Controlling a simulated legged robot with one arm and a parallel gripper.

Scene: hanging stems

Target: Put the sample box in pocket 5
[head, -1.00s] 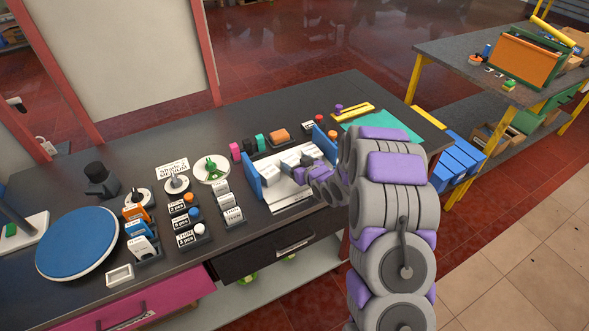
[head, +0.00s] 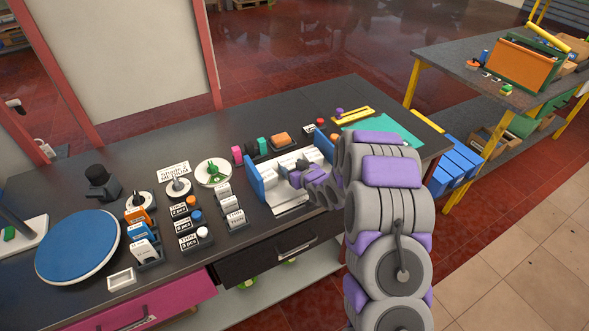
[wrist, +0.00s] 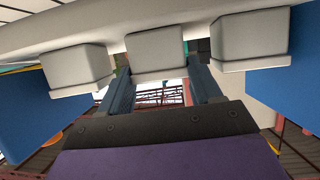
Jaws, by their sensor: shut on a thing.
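A row of white boxes stands in a rack with blue end walls (head: 254,178). In the wrist view there are three: a left white box (wrist: 76,68), a middle one (wrist: 157,50) and a right one (wrist: 250,40). My gripper (wrist: 158,74) has its two blue-grey fingers on either side of the middle box and is shut on it. In the head view my gripper (head: 298,177) reaches into the rack from the front right and partly hides the boxes. No readable number marks pocket 5, so I cannot tell which place it is.
Left of the rack stand small labelled holders (head: 233,218), a white dish with a green thing (head: 213,172) and a blue round pad (head: 78,246). Pink, green and orange items (head: 280,139) sit behind the rack. A teal mat (head: 392,132) lies at the right.

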